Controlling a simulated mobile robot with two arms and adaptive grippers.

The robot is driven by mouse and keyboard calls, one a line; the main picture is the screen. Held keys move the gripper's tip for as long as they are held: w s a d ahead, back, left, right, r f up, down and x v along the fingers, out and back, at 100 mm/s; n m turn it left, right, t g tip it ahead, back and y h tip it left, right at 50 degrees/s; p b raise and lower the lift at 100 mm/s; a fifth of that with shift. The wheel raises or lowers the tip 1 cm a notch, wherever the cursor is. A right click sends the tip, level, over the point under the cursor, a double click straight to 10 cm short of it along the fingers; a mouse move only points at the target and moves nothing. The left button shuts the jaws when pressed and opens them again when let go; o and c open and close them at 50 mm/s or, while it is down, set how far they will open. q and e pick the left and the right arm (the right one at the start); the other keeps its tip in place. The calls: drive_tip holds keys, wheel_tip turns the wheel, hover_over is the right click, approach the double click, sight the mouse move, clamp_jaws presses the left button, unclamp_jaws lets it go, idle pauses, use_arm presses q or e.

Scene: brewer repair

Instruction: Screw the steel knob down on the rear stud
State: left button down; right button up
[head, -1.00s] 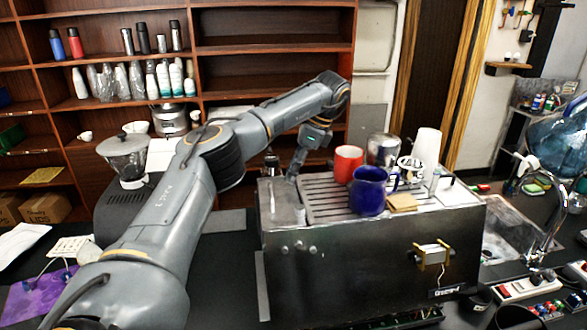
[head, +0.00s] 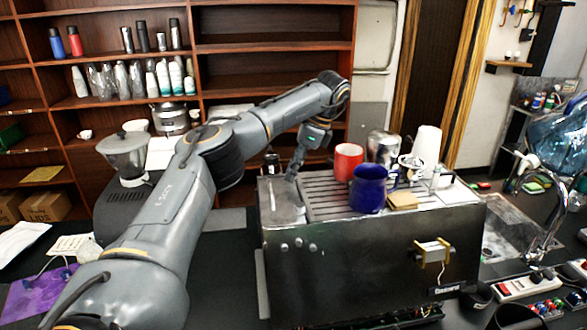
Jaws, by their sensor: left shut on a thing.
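My left arm reaches in from the left and bends down over the brewer (head: 350,262), a dark steel box on the counter. My left gripper (head: 291,175) points down at the left rear part of the brewer's top, beside the slatted tray. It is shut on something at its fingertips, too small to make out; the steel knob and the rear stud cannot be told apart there. My right gripper does not show.
On the brewer's top stand a red mug (head: 348,160), a blue mug (head: 368,190), a steel pitcher (head: 381,147), white stacked cups (head: 427,150) and a tan block (head: 403,200). A grinder (head: 126,160) stands at left. A tap (head: 549,205) is at right.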

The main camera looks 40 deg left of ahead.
use_arm(q)
drive_tip(key=shift+f, duration=0.3)
idle(0.9)
drive_tip(key=shift+s+f+m+t+b, duration=0.1)
drive_tip(key=shift+m+t+b, duration=0.4)
drive_tip(key=shift+m, duration=0.6)
drive_tip(key=shift+d+m+t+y, duration=0.1)
drive_tip(key=shift+m+t+y, duration=0.2)
drive_tip(key=shift+m, duration=0.9)
drive_tip(key=shift+b, duration=0.35)
drive_tip(key=shift+s+m+t+b, duration=0.1)
drive_tip(key=shift+m+t+b, duration=0.2)
drive_tip(key=shift+m, duration=0.5)
drive_tip(key=shift+s+m+t+b, duration=0.1)
drive_tip(key=shift+m+t+b, duration=0.35)
drive_tip(key=shift+m, duration=1.05)
